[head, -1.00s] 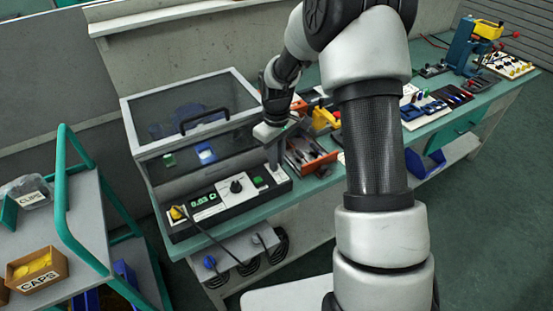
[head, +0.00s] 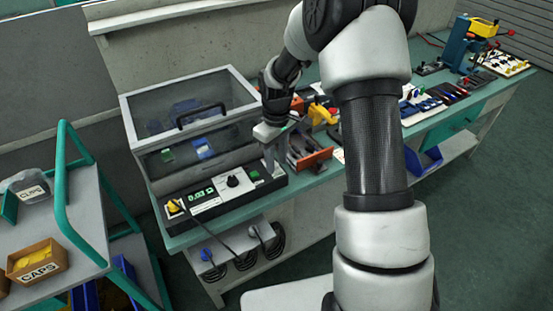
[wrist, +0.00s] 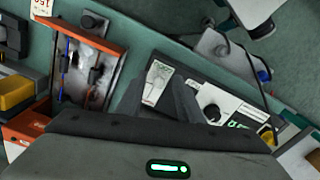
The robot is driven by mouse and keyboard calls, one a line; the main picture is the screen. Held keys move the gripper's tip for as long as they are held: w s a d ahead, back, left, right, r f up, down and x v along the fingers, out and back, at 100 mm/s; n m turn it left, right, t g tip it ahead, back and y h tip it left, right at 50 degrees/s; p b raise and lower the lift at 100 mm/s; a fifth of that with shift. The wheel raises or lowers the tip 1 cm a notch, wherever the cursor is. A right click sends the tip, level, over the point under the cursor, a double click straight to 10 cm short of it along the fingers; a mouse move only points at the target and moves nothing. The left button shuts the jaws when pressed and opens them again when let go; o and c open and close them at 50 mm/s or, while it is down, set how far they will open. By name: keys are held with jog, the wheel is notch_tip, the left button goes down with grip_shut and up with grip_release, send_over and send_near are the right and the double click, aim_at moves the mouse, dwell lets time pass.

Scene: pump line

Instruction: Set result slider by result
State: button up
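The black control panel (head: 215,205) lies along the front of the bench, with a green-digit display (head: 201,194), a black knob (head: 233,181) and a green button (head: 254,175). My gripper (head: 270,160) points down at the panel's right end. In the wrist view its dark fingers (wrist: 179,92) are beside a white plate with green markings (wrist: 158,84) on the panel. The black knob (wrist: 212,112) is to their right. I cannot make out the result slider itself; the fingers may hide it. Whether they touch anything, or how far apart they are, is unclear.
A clear-lidded case (head: 190,110) stands behind the panel. An orange-fronted tray (head: 315,160) is just right of my gripper. A yellow plug (head: 173,206) with a cable is at the panel's left end. A cart with a CAPS box (head: 37,262) stands at left.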

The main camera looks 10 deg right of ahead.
aim_at(277, 165)
notch_tip(277, 165, up, 17)
jog(key=p, duration=0.1)
jog(key=shift+r, duration=0.2)
dwell(0.4)
jog(key=s+r+m+t+p, duration=0.25)
jog(key=s+r, duration=0.35)
jog(key=r, duration=0.4)
jog(key=s+r+m+t+p, duration=0.1)
jog(key=s+r+m+p, duration=0.1)
jog(key=s, duration=0.8)
jog(key=s+r+m+t+p, duration=0.2)
jog(key=s+r, duration=0.3)
jog(key=s, duration=0.5)
jog(key=shift+d+r+m+p, duration=0.2)
jog(key=shift+d+m+p, duration=0.15)
jog(key=shift+d, duration=0.05)
